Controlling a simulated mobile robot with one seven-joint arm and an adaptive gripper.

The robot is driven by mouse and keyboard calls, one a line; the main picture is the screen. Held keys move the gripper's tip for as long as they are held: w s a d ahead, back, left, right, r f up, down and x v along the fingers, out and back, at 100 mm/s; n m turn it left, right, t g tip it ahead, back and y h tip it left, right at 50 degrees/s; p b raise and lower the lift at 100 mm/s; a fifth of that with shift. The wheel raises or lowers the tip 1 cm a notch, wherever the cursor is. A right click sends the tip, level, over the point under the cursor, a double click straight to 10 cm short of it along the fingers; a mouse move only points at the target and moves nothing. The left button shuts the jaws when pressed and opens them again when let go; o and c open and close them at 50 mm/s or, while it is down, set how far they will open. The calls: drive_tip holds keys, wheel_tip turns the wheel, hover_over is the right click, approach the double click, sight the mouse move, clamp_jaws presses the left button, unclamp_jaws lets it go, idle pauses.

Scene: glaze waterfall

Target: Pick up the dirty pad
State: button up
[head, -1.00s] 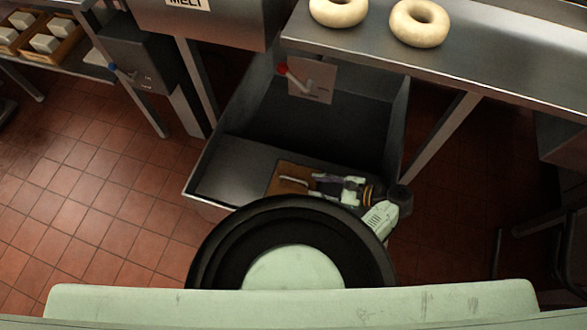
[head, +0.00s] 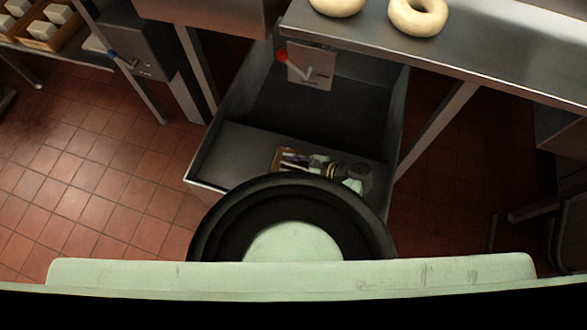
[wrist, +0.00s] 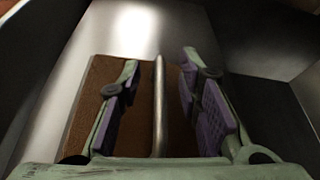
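The dirty pad is a brown flat rectangle with a pale metal handle bar; it lies on the grey metal ledge of the open sink-like basin. In the head view only a brown edge of the pad (head: 276,158) shows, as my gripper (head: 288,156) covers most of it. In the wrist view the pad (wrist: 90,125) lies beneath my gripper (wrist: 159,62). Its handle runs between the two purple-padded fingers. The fingers are open, with a gap on each side of the handle. Whether the fingertips touch the pad cannot be told.
The basin's side walls (head: 394,120) stand close around the ledge. A panel with a red-knobbed lever (head: 308,66) is at its back. A steel counter (head: 470,55) with pale doughnuts (head: 417,14) overhangs it. A grey box with a blue-knobbed lever (head: 135,45) stands to the left.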

clamp_jaws()
idle(0.3)
idle(0.3)
